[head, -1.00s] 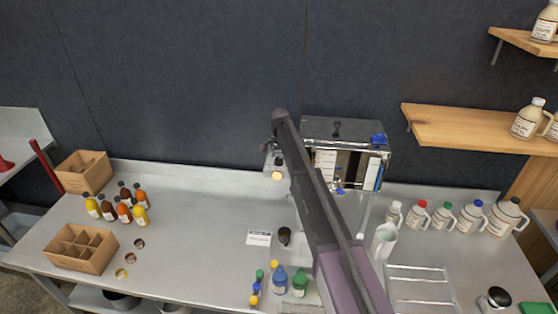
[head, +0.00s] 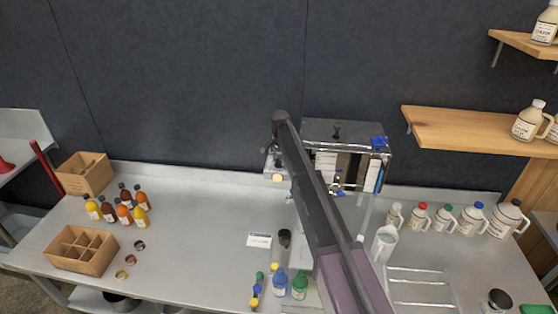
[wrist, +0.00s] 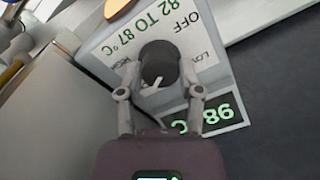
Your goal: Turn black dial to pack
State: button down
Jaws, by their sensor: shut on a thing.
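In the wrist view, the black dial (wrist: 159,64) sits on a light grey panel (wrist: 97,45). My gripper (wrist: 160,76) is shut on the dial, with one finger on each side. A white pointer mark shows on the dial's near side, toward the bottom left of the picture. Printed words around it read "OFF" and "82 TO 87 °C", tilted in the picture; another label is partly hidden. No word "pack" is readable. In the head view my arm covers the dial.
The metal evaporator box (head: 345,130) stands at the back of the steel counter (head: 200,235). Blue (head: 280,282) and green (head: 300,285) bottles stand in front, left of my arm. Jugs (head: 470,220) line the right, and a wire rack (head: 418,285) lies nearer. The counter's left middle is clear.

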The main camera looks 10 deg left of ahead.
jog(key=n, duration=0.5)
jog(key=shift+n, duration=0.3)
jog(key=n, duration=0.5)
jog(key=shift+d+n, duration=0.1)
jog(key=shift+n, duration=0.2)
jog(key=shift+c, duration=1.3)
grip_release()
